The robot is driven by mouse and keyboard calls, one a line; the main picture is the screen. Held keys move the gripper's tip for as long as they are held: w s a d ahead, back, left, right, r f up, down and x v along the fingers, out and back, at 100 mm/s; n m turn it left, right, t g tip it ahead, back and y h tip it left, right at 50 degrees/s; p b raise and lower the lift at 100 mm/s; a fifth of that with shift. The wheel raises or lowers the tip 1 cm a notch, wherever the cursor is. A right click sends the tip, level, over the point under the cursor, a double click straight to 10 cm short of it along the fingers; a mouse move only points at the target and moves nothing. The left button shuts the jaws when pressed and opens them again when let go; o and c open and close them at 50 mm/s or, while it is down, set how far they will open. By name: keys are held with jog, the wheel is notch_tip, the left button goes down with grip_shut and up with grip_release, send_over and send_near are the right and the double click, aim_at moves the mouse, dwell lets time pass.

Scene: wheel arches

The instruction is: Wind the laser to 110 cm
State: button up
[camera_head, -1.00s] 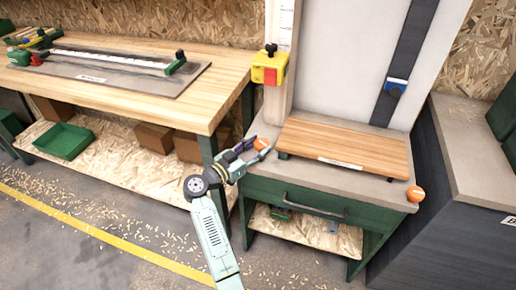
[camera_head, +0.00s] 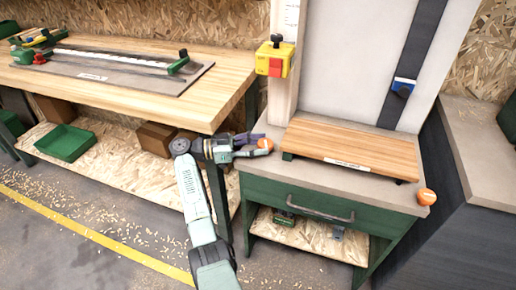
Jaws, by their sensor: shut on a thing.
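My gripper (camera_head: 259,145) is at the left edge of the bench top, beside the wooden board. It is shut on a small orange knob (camera_head: 265,144), partly hidden by the fingers. A second orange knob (camera_head: 426,196) is at the right front corner of the bench. A pale upright post with scale marks (camera_head: 291,18) rises behind my gripper; its figures are too small to read. A yellow box with a red front and a black top knob (camera_head: 275,58) is on the post. A blue block (camera_head: 402,87) sits on a dark slanted strip. I cannot tell which part is the laser.
The wooden board (camera_head: 352,148) lies on the bench over a green drawer (camera_head: 310,198) with a handle. A wooden workbench (camera_head: 222,90) with a long metal jig stands on the left. A dark cabinet (camera_head: 480,170) is on the right. Open floor lies in front.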

dwell(0.4)
jog(key=o, duration=1.1)
jog(key=shift+o, duration=0.2)
jog(key=shift+a, duration=0.1)
jog(key=s+a, duration=0.1)
jog(key=a, duration=0.6)
jog(key=shift+o, duration=0.2)
jog(key=shift+a, duration=0.1)
